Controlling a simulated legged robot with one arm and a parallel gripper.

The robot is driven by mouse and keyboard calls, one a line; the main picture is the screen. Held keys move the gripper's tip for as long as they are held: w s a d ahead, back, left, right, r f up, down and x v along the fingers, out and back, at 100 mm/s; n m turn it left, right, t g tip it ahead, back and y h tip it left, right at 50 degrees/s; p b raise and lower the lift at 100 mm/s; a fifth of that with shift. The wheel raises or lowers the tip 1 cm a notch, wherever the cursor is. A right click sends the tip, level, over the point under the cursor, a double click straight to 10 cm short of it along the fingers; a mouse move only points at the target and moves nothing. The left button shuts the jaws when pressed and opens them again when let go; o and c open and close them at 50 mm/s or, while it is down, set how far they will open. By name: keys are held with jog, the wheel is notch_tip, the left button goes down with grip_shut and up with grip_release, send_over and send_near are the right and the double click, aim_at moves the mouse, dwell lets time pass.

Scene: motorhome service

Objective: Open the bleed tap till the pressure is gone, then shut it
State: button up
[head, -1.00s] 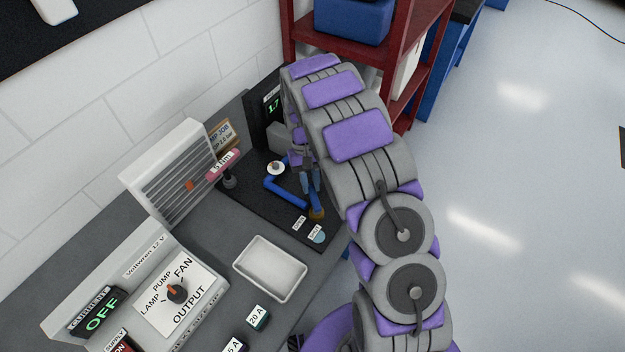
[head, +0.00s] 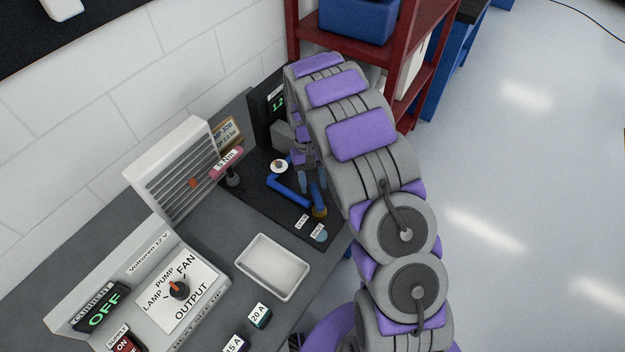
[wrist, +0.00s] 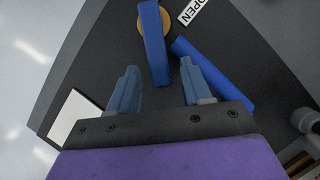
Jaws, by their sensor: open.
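The bleed tap has a blue lever (wrist: 154,45) over a round brass body (wrist: 141,22) in the wrist view. The lever's near end points down between my open fingers, with a gap on both sides. My gripper (wrist: 160,80) is open and holds nothing. In the head view my gripper (head: 313,182) is just behind the brass tap body (head: 319,212), and my arm hides part of it. A label (wrist: 194,13) reading OPEN lies right of the tap. The green pressure display (head: 277,100) is partly covered by my arm; its visible digits look like 12.
A blue pipe (head: 288,186) runs beside the tap on the dark board (head: 262,208). A white tray (head: 271,267) and a control panel (head: 178,290) stand to the left. A pink-handled tool marked 5 Nm (head: 227,163) and a red shelf (head: 292,35) are near the back.

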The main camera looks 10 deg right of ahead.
jog(key=p+v, duration=0.1)
jog(key=v, duration=1.6)
jog(key=shift+p, duration=0.4)
jog(key=shift+r, duration=0.2)
jog(key=s+d+r+b, duration=0.1)
jog(key=s+r, duration=0.2)
jog(key=s, duration=0.3)
jog(key=s+d+r+m+t, duration=0.1)
jog(key=s+d+r, duration=0.15)
jog(key=s, duration=0.45)
jog(key=s+d+r+b, duration=0.1)
jog(key=s+r, duration=0.2)
jog(key=s, duration=0.3)
jog(key=s+f+t, duration=0.1)
jog(key=s+f, duration=0.1)
jog(key=s, duration=0.9)
jog(key=s+f+b, duration=0.1)
jog(key=s+f, duration=0.1)
jog(key=s, duration=0.9)
jog(key=shift+s+a+f+t, duration=0.15)
jog(key=shift+a+f+t, duration=0.15)
jog(key=shift+f+t, duration=0.1)
